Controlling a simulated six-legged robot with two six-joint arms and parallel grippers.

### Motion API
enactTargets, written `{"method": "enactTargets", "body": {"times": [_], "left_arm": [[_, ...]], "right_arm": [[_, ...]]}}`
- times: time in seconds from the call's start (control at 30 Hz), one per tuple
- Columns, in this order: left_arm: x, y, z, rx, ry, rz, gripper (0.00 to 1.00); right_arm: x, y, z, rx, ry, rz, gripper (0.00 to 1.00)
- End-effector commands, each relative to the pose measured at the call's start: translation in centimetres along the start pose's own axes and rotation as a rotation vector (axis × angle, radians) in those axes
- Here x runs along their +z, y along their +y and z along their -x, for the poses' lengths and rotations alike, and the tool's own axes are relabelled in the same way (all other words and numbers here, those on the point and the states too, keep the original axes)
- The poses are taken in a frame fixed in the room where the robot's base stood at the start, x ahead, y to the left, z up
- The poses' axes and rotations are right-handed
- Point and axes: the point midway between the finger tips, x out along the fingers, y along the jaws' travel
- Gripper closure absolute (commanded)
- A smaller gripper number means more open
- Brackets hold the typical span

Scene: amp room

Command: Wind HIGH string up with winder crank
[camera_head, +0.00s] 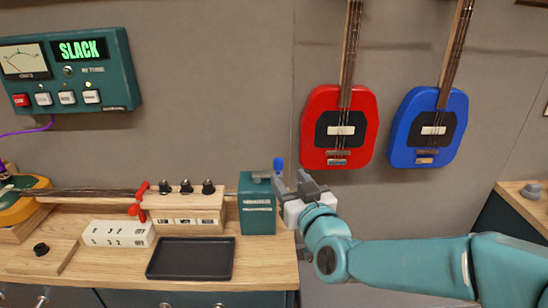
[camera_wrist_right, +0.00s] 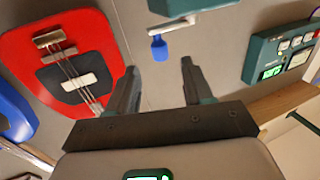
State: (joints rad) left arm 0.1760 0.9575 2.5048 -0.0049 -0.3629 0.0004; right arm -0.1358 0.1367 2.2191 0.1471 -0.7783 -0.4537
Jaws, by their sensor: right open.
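The teal winder box (camera_head: 257,222) stands at the bench's right end, with its crank's blue handle (camera_head: 278,163) sticking up at its right side. In the right wrist view the blue handle (camera_wrist_right: 158,48) hangs from a pale crank arm beyond the fingertips. My right gripper (camera_head: 293,183) is open and empty, just right of the winder; the handle appears ahead of the gap between its fingers (camera_wrist_right: 160,68), apart from them. A teal tuner panel (camera_head: 75,72) on the wall reads SLACK. A wooden block with three black knobs (camera_head: 186,208) sits left of the winder. My left gripper is out of view.
A dark tray (camera_head: 190,272), a white numbered block (camera_head: 118,239) and a wooden block with a black knob (camera_head: 42,258) lie on the bench. A red clamp (camera_head: 139,200) is by the string neck. Red (camera_head: 318,100) and blue (camera_head: 405,125) guitars hang on the wall.

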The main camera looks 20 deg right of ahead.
Motion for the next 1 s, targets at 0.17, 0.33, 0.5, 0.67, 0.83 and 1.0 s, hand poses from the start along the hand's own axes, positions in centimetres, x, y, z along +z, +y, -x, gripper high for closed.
{"method": "enactTargets", "body": {"times": [0.17, 0.33, 0.5, 0.67, 0.83, 1.0], "left_arm": [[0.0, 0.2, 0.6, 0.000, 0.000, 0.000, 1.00], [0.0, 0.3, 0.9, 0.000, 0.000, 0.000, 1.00], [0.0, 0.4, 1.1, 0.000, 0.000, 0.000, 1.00], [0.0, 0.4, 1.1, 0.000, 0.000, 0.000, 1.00], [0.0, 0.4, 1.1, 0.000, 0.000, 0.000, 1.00], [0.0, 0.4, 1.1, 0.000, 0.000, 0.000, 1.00]], "right_arm": [[0.0, -0.1, -4.4, 0.001, -0.001, 0.000, 0.49], [0.0, -0.2, -7.7, 0.000, -0.001, -0.001, 0.49], [0.0, -0.2, -9.6, 0.000, 0.000, -0.001, 0.49], [0.0, -0.1, -10.2, 0.000, 0.000, -0.001, 0.49], [0.0, -0.1, -10.1, 0.000, 0.000, -0.001, 0.49], [0.0, -0.1, -10.1, 0.000, 0.000, -0.001, 1.00]]}}
